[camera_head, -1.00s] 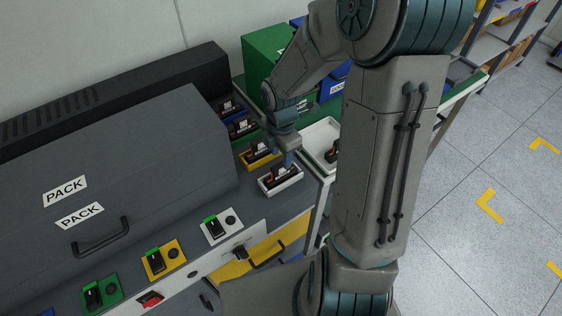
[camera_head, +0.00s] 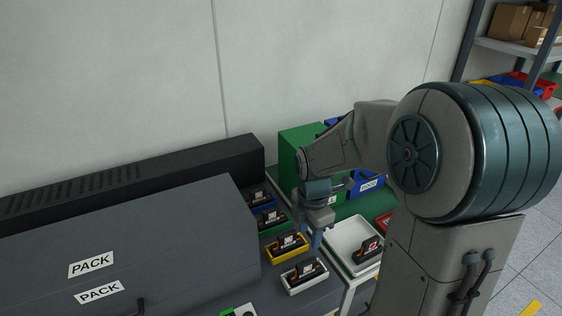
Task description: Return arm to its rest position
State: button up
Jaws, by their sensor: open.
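My arm rises at the right of the head view and bends back over the bench to my gripper (camera_head: 316,238). My gripper points down above the gap between the row of small trays and the larger white tray, apart from them as far as I can tell. It looks empty; its fingertips are small and partly lost against the trays. The white small tray (camera_head: 306,288) and the yellow small tray (camera_head: 273,257) lie just below and left of it, each holding a dark labelled item.
A green small tray (camera_head: 262,226) and a blue one stand behind. A larger white tray (camera_head: 342,256) with one dark item is right of my gripper. A green box (camera_head: 297,150) and a blue bin (camera_head: 369,185) stand behind it. A grey PACK machine (camera_head: 170,240) fills the left.

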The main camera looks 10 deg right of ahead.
jog(key=s+r+m+t, duration=0.1)
jog(key=s+r+m, duration=0.3)
jog(key=s+m, duration=0.3)
jog(key=s+r+m+t, duration=0.2)
jog(key=s+r+m, duration=0.3)
jog(key=m, duration=0.9)
jog(key=shift+s+r+m, duration=0.3)
jog(key=shift+s, duration=0.95)
jog(key=shift+a, duration=0.1)
jog(key=shift+c, duration=0.5)
